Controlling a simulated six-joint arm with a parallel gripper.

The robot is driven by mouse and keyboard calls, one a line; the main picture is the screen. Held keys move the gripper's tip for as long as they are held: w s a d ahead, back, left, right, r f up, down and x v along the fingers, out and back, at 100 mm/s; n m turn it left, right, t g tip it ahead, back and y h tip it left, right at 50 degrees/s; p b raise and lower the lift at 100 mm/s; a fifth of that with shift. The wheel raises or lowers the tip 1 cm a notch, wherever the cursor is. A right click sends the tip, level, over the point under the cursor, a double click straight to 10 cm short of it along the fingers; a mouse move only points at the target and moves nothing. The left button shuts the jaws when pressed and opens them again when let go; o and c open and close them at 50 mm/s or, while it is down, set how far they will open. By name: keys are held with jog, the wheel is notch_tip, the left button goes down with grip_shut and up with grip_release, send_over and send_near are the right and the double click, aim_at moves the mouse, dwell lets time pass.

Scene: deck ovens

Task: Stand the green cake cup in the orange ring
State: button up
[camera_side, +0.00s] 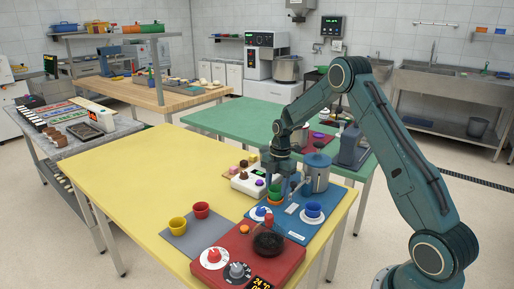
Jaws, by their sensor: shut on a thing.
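The small green cake cup (275,188) is upright at the tip of my gripper (278,180), above the back left part of the blue mat (295,232). My gripper points down from above and is shut on the cup. An orange shape (275,200), which looks like the orange ring, shows directly below the cup. At this size I cannot tell whether the cup touches it or hangs just above it.
A grey-blue pot (317,174) stands close right of my gripper. A white box with small cakes (246,184) is close left. A red unit (245,264) is in front. The yellow table's left (140,180) is clear.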

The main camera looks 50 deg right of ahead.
jog(key=shift+f, duration=0.45)
jog(key=o, duration=0.7)
jog(key=shift+r, duration=0.1)
jog(key=r, duration=0.3)
jog(key=d+r, duration=0.1)
jog(key=r, duration=0.7)
jog(key=shift+d, duration=0.2)
dwell(0.6)
dwell(0.4)
